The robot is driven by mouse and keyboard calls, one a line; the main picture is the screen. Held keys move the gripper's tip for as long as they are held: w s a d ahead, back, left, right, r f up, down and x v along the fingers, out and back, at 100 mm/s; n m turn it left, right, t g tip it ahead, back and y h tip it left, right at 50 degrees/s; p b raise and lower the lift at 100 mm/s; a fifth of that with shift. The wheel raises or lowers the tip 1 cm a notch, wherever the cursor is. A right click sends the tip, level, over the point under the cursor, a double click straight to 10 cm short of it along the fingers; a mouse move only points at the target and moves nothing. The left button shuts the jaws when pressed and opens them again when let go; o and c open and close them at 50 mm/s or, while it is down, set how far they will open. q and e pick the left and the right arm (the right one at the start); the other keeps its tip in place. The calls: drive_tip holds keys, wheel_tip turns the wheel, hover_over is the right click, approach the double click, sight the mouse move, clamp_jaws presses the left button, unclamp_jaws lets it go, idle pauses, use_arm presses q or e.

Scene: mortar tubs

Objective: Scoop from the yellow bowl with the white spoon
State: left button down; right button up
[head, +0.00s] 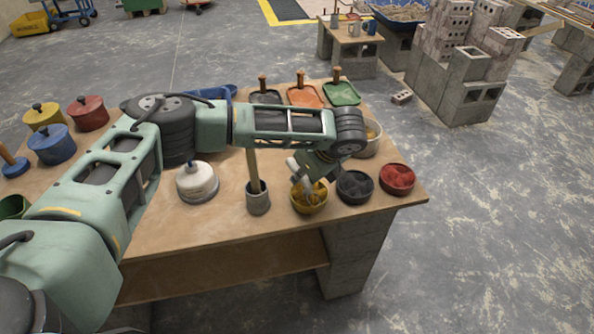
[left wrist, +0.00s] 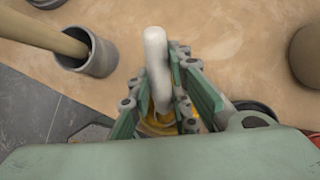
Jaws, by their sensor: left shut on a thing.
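The yellow bowl (head: 310,207) stands near the table's front right edge, with yellow material in it. My left gripper (head: 308,172) is right above this bowl and partly covers it. It is shut on the white spoon (left wrist: 156,60), whose pale handle sticks out between the fingers in the left wrist view. The spoon's lower end points down at the bowl, and the fingers hide much of it. I cannot tell how deep it reaches. In the left wrist view a part of the yellow bowl (left wrist: 160,129) shows below the fingers. My right gripper is not in view.
A dark bowl (head: 355,189) and a red bowl (head: 397,180) stand to the right of the yellow one. A grey cup (head: 258,202) with a wooden handle stands close on its left, then a white lidded pot (head: 197,184). Trowels on coloured trays lie behind.

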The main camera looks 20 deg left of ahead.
use_arm(q)
drive_tip(key=shift+w+a+r+g+h+p, duration=0.1)
drive_tip(key=shift+a+g+h+p, duration=0.2)
drive_tip(key=shift+h+p, duration=0.5)
drive_tip(key=shift+w+a+g+h+p, duration=0.15)
drive_tip(key=shift+g+h+p, duration=0.3)
drive_tip(key=shift+p, duration=0.55)
drive_tip(key=shift+w+a+g+h+p, duration=0.15)
drive_tip(key=shift+g+h+p, duration=0.1)
drive_tip(key=shift+h, duration=0.25)
drive_tip(key=shift+s+a+g+h+p, duration=0.15)
drive_tip(key=shift+h+p, duration=0.1)
drive_tip(key=shift+h, duration=0.2)
drive_tip(key=shift+w+h, duration=0.15)
drive_tip(key=shift+h, duration=0.35)
drive_tip(key=shift+a+r+g+h+p, duration=0.1)
drive_tip(key=shift+r+g+h+p, duration=0.2)
drive_tip(key=shift+r+p, duration=1.5)
drive_tip(key=shift+r, duration=0.15)
